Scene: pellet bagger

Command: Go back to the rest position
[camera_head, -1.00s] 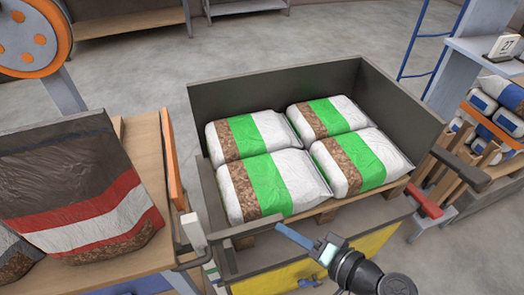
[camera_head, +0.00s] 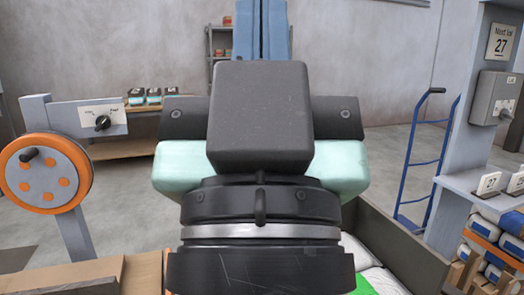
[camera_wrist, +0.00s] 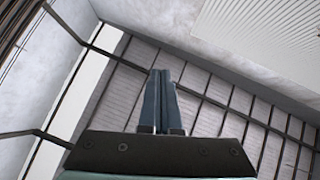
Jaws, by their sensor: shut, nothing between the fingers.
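My gripper (camera_head: 262,28) is raised in front of the head camera, its blue fingers pointing up and pressed together. In the wrist view the two fingers (camera_wrist: 161,100) are side by side with nothing between them, against the ceiling and wall panels. My wrist and gripper body cover the middle of the head view and hide most of the grey crate (camera_head: 405,240). A bit of a white and green bag (camera_head: 380,282) shows in the crate at the lower right.
An orange-rimmed wheel (camera_head: 45,172) stands at left beside a grey panel with a black knob (camera_head: 102,122). A blue hand truck (camera_head: 425,160) stands at back right. A grey post with a "27" sign (camera_head: 500,42) and a shelf of bags (camera_head: 485,250) are at right.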

